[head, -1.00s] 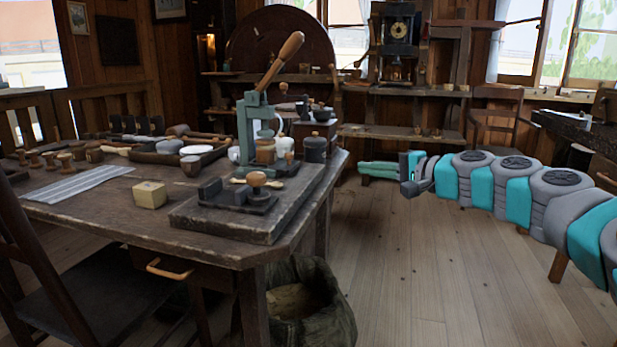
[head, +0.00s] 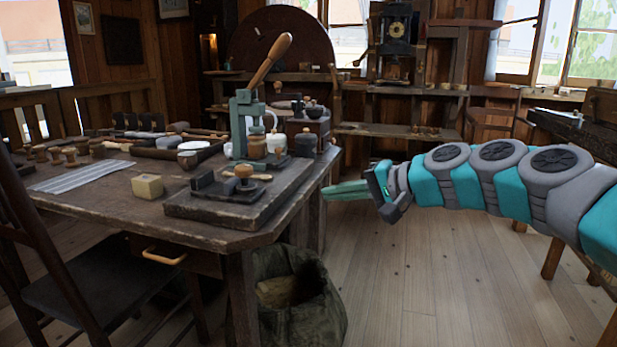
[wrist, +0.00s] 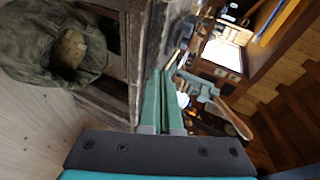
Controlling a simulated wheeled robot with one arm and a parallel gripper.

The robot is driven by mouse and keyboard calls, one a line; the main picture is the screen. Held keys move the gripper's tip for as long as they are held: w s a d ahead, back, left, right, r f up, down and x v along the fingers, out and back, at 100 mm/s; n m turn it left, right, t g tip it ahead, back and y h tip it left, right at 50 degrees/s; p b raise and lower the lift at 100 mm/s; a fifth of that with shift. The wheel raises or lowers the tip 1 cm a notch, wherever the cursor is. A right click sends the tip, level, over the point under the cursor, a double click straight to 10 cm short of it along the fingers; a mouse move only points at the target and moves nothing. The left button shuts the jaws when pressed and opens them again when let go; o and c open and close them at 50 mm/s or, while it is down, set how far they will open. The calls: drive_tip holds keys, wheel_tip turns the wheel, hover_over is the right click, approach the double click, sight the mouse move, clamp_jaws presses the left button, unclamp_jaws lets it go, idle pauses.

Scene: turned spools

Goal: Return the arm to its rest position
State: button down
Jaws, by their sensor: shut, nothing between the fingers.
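My arm reaches in from the right in the head view, and my gripper (head: 345,190) points left, its fingertips close to the right edge of the wooden workbench (head: 130,219). The green fingers lie together with nothing between them. They also show side by side in the wrist view (wrist: 163,100), with the bench edge just beyond. I cannot tell whether the fingertips touch the bench.
A sack (head: 300,300) stands on the floor by the bench's right leg. A green press (head: 245,125), a pale block (head: 147,187) and several turned pieces are on the bench. A chair (head: 85,285) stands front left. Floor (head: 420,290) below my arm is clear.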

drive_tip(key=s+a+f+n+g+h, duration=0.2)
drive_tip(key=s+f+g+h, duration=0.1)
drive_tip(key=s+f, duration=0.55)
drive_tip(key=s+a+f+n+g+h, duration=0.1)
drive_tip(key=s+f+n+g+h, duration=0.15)
drive_tip(key=s+f, duration=0.6)
drive_tip(key=s+d+f+g+h, duration=0.1)
drive_tip(key=s+d+f+h, duration=0.1)
drive_tip(key=s+d, duration=0.2)
drive_tip(key=s+d+f+g+h, duration=0.1)
drive_tip(key=s+d+f+h, duration=0.1)
drive_tip(key=s, duration=0.8)
drive_tip(key=s+d+f+g+h, duration=0.2)
drive_tip(key=s+d+f, duration=0.2)
drive_tip(key=s+d, duration=0.2)
drive_tip(key=shift+s+d+f+p, duration=0.25)
drive_tip(key=shift+s+d+p, duration=0.1)
drive_tip(key=shift+s, duration=0.35)
